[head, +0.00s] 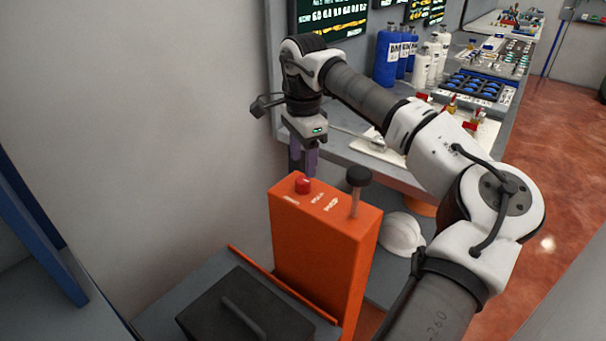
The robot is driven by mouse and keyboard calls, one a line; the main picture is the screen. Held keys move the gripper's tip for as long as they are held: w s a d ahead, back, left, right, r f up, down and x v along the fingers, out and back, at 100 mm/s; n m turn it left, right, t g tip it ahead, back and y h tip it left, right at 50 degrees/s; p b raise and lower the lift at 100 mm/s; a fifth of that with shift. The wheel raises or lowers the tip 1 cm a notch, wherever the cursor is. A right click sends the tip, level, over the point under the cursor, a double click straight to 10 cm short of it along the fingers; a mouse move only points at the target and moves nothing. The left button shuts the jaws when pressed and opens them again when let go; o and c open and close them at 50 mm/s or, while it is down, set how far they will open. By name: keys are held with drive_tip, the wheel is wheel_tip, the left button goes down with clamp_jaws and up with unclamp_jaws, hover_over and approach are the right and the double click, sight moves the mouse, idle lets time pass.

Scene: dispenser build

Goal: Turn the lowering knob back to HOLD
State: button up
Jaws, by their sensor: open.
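An orange box-shaped unit (318,258) stands upright in the middle of the head view. On its top is a red knob (303,186) at the left, with small white lettering beside it. The lettering is too small to read surely, so I cannot tell which mark the knob points to. A black round-headed lever (358,178) rises from the right side of the top. My gripper (303,172) points down, just above and behind the red knob, with its fingers open. Whether a finger touches the knob cannot be told.
A black case with a handle (245,308) lies on a grey surface in front. A white helmet (402,234) sits right of the orange unit. A bench behind holds blue bottles (386,58), white bottles (420,70) and trays (475,88). A grey wall is at left.

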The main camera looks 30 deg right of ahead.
sight(303, 180)
wheel_tip(303, 180, up, 9)
drive_tip(key=shift+f, duration=0.2)
drive_tip(key=shift+s+f, duration=0.1)
idle(0.5)
